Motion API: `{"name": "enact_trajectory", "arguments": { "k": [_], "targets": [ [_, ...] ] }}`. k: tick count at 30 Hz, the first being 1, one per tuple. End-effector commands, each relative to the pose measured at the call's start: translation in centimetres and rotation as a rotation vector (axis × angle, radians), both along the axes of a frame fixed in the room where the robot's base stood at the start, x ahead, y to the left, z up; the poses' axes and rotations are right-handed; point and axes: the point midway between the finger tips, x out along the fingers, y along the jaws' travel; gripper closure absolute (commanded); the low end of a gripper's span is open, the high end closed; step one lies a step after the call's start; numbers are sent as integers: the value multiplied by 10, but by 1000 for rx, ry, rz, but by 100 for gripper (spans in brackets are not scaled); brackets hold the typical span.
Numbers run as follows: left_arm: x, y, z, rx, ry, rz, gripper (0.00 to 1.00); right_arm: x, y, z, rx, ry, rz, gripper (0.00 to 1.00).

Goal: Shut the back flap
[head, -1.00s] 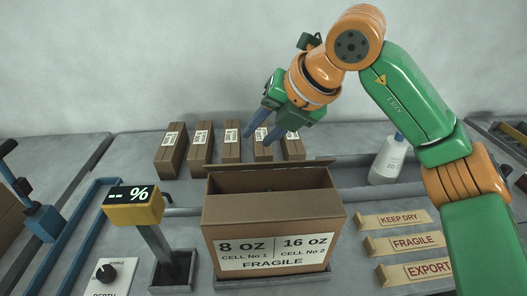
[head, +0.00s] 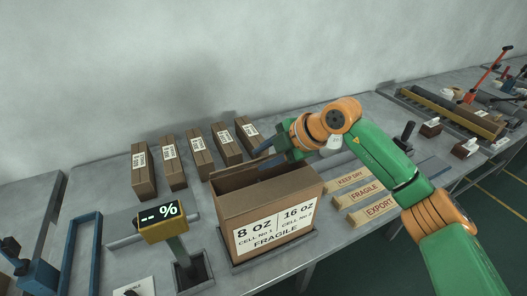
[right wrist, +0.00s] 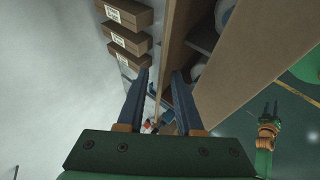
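The brown cardboard box (head: 240,211) stands on a grey base, with its printed label facing me. Its top looks open. The back flap (head: 234,175) stands up along the far edge. My right gripper (head: 268,160) is at the back right of the box, close to the flap; contact cannot be told. In the right wrist view its two fingers (right wrist: 160,95) are apart, with a cardboard panel (right wrist: 176,45) running down towards the gap between them. My left gripper (right wrist: 271,108) shows small at the right of that view, its fingers apart and empty.
Several small cartons (head: 199,157) stand in a row behind the box. A yellow percent display (head: 158,221) is at its left.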

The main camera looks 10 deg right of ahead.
Motion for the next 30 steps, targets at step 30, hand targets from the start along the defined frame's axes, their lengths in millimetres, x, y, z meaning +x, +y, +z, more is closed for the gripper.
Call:
{"name": "enact_trajectory", "arguments": {
  "k": [30],
  "targets": [
    [0, 1, 2, 1, 0, 0, 65, 2, 3, -5, -3, -2, 1, 100]
  ]
}}
